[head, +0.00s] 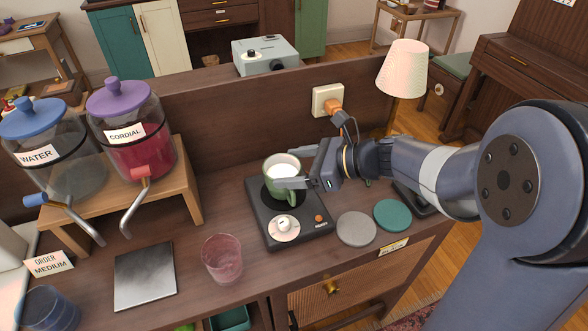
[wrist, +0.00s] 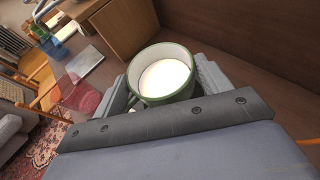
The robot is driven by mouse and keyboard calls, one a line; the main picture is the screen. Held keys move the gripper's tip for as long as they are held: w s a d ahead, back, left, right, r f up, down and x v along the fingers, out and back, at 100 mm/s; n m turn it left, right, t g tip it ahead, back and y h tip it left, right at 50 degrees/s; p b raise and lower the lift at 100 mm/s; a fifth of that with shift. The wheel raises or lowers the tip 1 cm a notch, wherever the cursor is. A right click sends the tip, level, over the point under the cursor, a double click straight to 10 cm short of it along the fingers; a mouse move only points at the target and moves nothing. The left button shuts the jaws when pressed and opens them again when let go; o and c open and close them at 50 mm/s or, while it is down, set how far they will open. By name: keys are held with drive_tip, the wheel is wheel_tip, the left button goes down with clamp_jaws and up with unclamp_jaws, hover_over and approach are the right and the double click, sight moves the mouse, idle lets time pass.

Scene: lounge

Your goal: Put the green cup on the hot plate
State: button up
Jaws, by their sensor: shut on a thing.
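The green cup (head: 283,188) with a white inside and white contents is between the fingers of my gripper (head: 291,168). It also shows in the wrist view (wrist: 160,76), upright, with a finger on each side. My gripper is shut on it. The hot plate (head: 262,216) is a black unit with a round white dial and an orange light, on the wooden counter. In the head view the cup is over its dark round heating area, which it mostly covers. I cannot tell whether the cup's base touches the plate.
A pink glass (head: 222,259) stands left of the hot plate. A grey coaster (head: 356,229) and a teal coaster (head: 392,215) lie to its right. Water (head: 50,160) and cordial (head: 135,140) dispensers stand on a wooden stand. A metal square (head: 145,276) lies in front. A lamp (head: 402,75) stands behind.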

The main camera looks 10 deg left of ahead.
drive_tip(key=shift+f, duration=0.2)
drive_tip(key=shift+f, duration=0.1)
drive_tip(key=o, duration=1.9)
drive_tip(key=shift+d+r, duration=0.15)
drive_tip(key=shift+r, duration=0.1)
drive_tip(key=p+v, duration=0.1)
drive_tip(key=v, duration=1)
drive_tip(key=shift+s+d+r, duration=0.1)
drive_tip(key=shift+d, duration=0.2)
